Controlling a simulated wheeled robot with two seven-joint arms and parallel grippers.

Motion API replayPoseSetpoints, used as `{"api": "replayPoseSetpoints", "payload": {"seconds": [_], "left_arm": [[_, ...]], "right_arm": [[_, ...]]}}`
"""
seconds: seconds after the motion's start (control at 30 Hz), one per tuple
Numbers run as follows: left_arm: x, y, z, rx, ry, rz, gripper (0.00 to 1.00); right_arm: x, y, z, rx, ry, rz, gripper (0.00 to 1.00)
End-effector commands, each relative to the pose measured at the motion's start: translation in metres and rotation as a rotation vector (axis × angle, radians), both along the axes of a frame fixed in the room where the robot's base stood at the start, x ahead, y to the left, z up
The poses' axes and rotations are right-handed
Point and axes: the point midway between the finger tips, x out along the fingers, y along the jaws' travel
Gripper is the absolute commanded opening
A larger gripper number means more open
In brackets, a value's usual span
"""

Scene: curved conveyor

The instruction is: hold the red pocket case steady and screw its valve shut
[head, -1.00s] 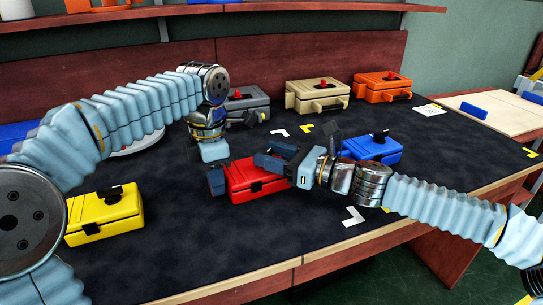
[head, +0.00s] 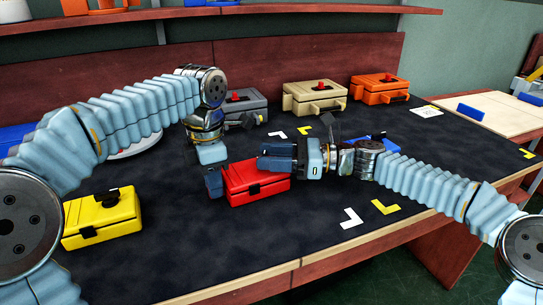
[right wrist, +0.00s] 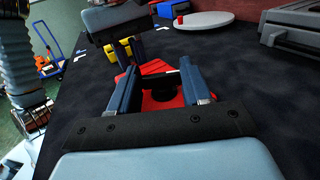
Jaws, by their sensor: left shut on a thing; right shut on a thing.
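The red pocket case (head: 262,192) lies on the dark table mat near the middle of the head view. My left gripper (head: 216,182) is shut on its left end. My right gripper (head: 264,158) reaches in from the right over the case's top and hides the valve in the head view. In the right wrist view, the black valve knob (right wrist: 162,84) sits between my right gripper's two blue fingers (right wrist: 160,90), which are shut on it. Red parts of the case (right wrist: 158,104) show around the knob. How far the valve is turned cannot be told.
A yellow case (head: 103,218) stands at the left front. Grey (head: 243,105), beige (head: 314,98) and orange (head: 379,88) cases stand along the back. A blue case (head: 379,137) is mostly hidden behind my right arm.

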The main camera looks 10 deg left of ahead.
Motion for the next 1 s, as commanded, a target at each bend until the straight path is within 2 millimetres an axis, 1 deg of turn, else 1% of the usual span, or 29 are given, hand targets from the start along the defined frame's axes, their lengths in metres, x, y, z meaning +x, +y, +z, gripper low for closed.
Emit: {"api": "replayPoseSetpoints", "payload": {"seconds": [0.2,0.23,0.37,0.4,0.63,0.73,0.87,1.0], "left_arm": [[0.0,0.0,0.0,0.001,-0.001,0.0,0.0],[0.0,0.0,0.0,0.001,0.0,0.0,0.0],[0.0,0.0,0.0,0.001,-0.001,0.001,0.0],[0.0,0.0,0.0,0.001,-0.001,0.001,0.0],[0.0,0.0,0.0,0.0,0.0,0.001,0.0],[0.0,0.0,0.0,0.0,0.0,0.001,0.0],[0.0,0.0,0.0,0.0,0.0,0.0,0.0],[0.0,0.0,0.0,0.0,0.0,0.0,0.0]], "right_arm": [[0.0,0.0,-0.002,-0.003,0.0,0.0,0.18],[0.0,0.0,-0.002,-0.003,0.0,0.0,0.53],[0.0,0.0,-0.001,-0.002,0.0,0.0,0.73],[0.0,0.0,-0.001,-0.002,0.0,0.0,0.74],[0.0,0.0,-0.001,-0.002,-0.001,0.0,0.74],[0.001,-0.005,-0.001,-0.002,-0.001,-0.002,0.74],[0.005,-0.025,-0.001,-0.003,-0.002,-0.005,0.74],[0.01,-0.058,-0.001,-0.002,-0.001,-0.005,0.74]]}}
